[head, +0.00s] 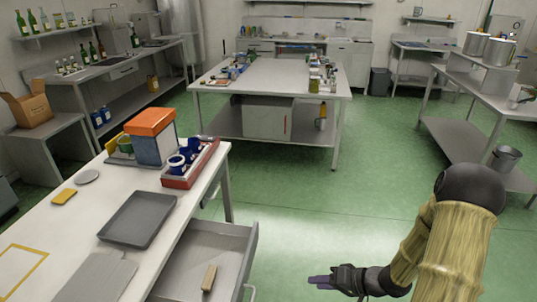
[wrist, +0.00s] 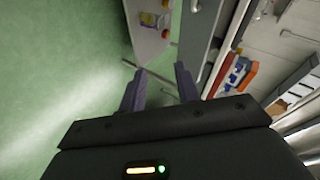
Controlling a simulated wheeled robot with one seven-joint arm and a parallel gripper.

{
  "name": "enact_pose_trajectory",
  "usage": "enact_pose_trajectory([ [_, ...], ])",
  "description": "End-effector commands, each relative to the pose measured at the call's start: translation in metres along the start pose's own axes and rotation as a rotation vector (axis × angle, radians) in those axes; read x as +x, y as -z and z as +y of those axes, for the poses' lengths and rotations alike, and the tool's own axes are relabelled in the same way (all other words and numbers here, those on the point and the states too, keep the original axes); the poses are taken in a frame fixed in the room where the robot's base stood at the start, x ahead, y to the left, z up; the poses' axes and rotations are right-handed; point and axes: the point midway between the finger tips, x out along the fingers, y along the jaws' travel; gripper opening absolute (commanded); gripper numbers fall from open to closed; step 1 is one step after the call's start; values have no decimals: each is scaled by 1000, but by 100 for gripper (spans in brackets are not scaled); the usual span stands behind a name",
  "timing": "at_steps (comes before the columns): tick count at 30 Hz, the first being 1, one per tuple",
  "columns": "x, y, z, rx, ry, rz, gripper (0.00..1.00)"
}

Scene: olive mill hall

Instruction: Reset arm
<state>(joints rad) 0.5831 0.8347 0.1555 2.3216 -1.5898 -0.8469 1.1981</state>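My gripper (head: 322,282) is out over the green floor, to the right of the open drawer, at the lower right of the head view. In the wrist view my gripper (wrist: 160,85) shows two purple-grey fingers standing apart with nothing between them. The arm behind it is folded, with its elbow raised at the right of the head view. The gripper touches nothing that I can see.
An open drawer (head: 240,238) juts from the near table (head: 120,190), with a small tan block (head: 209,278) inside. A grey tray (head: 138,218), a red bin (head: 190,180) and an orange-topped box (head: 150,135) stand on that table. Green floor (head: 330,200) is clear ahead.

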Motion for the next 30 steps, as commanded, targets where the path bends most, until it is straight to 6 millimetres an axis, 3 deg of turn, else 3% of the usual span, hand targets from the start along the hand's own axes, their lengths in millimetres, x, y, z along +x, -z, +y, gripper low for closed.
enact_pose_trajectory([
  [1,-8,14,-8,-54,-88,23,32],
  [6,-34,46,-18,-182,-370,79,32],
  [13,-86,62,-51,-270,-688,85,32],
  [17,-114,56,-79,-276,-815,53,32],
  [22,-144,30,-122,-246,-902,-22,32],
  [27,-161,-7,-165,-205,-893,-117,32],
  [30,-164,-21,-178,-190,-871,-154,32],
])
